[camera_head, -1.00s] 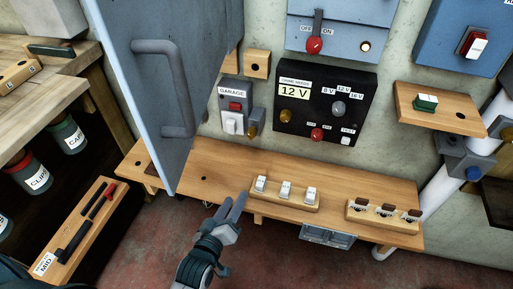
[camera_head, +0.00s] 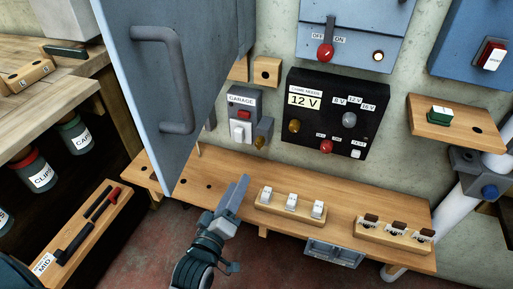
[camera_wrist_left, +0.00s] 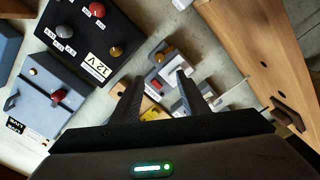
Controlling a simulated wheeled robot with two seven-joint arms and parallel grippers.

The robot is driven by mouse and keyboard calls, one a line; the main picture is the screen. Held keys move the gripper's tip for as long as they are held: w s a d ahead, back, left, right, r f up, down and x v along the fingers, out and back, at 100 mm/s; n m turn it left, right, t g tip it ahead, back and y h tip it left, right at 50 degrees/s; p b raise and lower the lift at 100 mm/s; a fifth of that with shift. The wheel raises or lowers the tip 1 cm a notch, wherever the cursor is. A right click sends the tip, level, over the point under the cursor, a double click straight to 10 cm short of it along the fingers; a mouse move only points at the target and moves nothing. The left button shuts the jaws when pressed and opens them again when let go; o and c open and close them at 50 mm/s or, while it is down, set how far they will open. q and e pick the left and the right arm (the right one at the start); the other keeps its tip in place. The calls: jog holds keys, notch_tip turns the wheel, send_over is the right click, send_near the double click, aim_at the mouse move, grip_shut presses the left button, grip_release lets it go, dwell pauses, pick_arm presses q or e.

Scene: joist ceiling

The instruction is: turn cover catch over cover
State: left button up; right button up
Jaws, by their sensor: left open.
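The GARAGE switch unit (camera_head: 240,115) is on the wall in the head view, with a red switch above a white part. A small grey block (camera_head: 264,127) with a brass knob (camera_head: 260,142) sits at its right side. I cannot tell for sure which part is the cover or its catch. My left gripper (camera_head: 238,188) is over the front edge of the wooden shelf, below the unit and apart from it. In the left wrist view my left gripper (camera_wrist_left: 158,86) is open and empty, with grey, red and white wall parts beyond its fingers. My right gripper is not in view.
A large blue-grey door (camera_head: 145,85) with a handle hangs left of the unit. A black 12 V box (camera_head: 335,112) is to the right. The wooden shelf (camera_head: 225,170) below carries a block with white switches (camera_head: 291,203) and a block with brown-topped pieces (camera_head: 395,234).

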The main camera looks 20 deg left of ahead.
aim_at(258, 145)
pick_arm(q)
jog(key=w, duration=1.6)
jog(key=shift+w+d+b, duration=0.1)
jog(key=shift+d+b, duration=0.15)
jog(key=shift+b, duration=0.05)
grip_shut()
